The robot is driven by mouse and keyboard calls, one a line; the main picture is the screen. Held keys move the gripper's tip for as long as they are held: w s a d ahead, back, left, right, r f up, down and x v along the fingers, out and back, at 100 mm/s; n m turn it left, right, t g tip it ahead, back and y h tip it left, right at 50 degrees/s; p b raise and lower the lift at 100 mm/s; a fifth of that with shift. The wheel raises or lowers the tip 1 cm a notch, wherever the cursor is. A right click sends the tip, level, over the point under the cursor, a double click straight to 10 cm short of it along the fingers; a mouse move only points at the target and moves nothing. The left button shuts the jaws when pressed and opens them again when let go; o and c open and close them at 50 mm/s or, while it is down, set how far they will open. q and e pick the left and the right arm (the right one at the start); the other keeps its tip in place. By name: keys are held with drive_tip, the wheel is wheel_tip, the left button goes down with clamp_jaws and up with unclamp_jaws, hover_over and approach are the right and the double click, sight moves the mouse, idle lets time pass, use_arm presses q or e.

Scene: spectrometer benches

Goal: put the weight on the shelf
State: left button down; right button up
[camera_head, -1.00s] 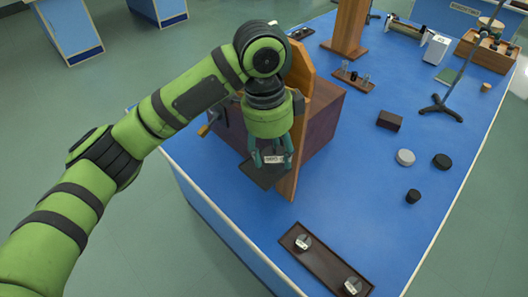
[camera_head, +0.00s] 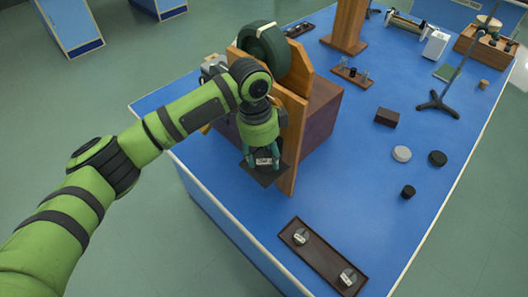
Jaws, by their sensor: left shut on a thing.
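My left gripper (camera_head: 262,155) points down in front of the wooden board and is shut on a weight (camera_head: 264,161), a small pale-labelled piece. The shelf (camera_head: 268,178) is a small dark plate standing out from the front of the upright wooden board (camera_head: 289,145). The weight is over the shelf in this view; I cannot tell whether it touches it. The fingers and the weight hide part of the shelf. My right gripper is not in view.
A dark tray (camera_head: 324,260) with two similar weights (camera_head: 301,236) (camera_head: 347,277) lies at the near table edge. A large green wheel (camera_head: 263,52) stands behind my arm. Black and white discs (camera_head: 401,154) and a dark block (camera_head: 387,117) lie to the right. The blue table (camera_head: 350,190) between is clear.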

sight(259, 157)
use_arm(q)
drive_tip(key=shift+c, duration=2.4)
unclamp_jaws()
drive_tip(key=shift+f, duration=0.1)
wheel_tip(259, 157, up, 12)
drive_tip(key=a+b, duration=0.1)
drive_tip(key=b, duration=0.2)
drive_tip(key=shift+a+b, duration=0.15)
drive_tip(key=shift+b, duration=0.25)
drive_tip(key=shift+w, duration=0.1)
